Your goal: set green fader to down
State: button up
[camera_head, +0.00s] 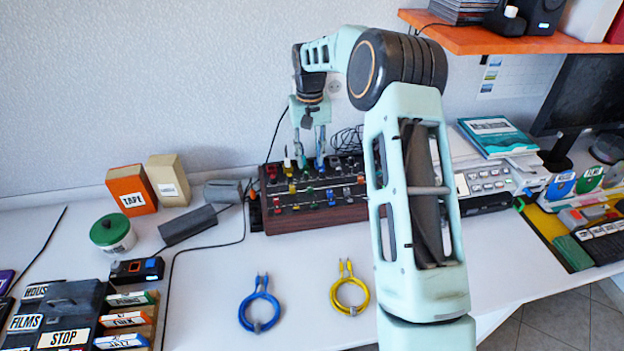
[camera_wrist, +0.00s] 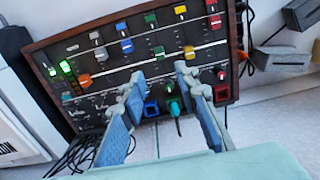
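The dark mixer panel with wooden sides (camera_head: 318,223) stands on the desk against the wall; it also fills the upper part of the wrist view (camera_wrist: 108,28). Green fader caps show in the wrist view, one (camera_wrist: 158,51) just beyond my fingertips and another (camera_wrist: 151,19) farther off. I cannot tell which one the task names. My gripper (camera_head: 309,156) is over the back of the panel, pointing down. In the wrist view its fingers (camera_wrist: 159,80) are apart and empty. A blue square knob (camera_wrist: 151,108) and a teal plug (camera_wrist: 174,105) show between them.
Yellow (camera_wrist: 189,52), blue (camera_wrist: 127,46) and red (camera_wrist: 215,22) caps flank the green ones. A blue cable coil (camera_head: 260,308) and a yellow one (camera_head: 349,291) lie in front. Black cables run behind the panel. My arm hides its right side in the head view.

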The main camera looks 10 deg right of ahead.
aim_at(310, 187)
notch_tip(310, 187, down, 10)
jog(key=shift+f, duration=0.1)
jog(key=shift+c, duration=0.4)
grip_shut()
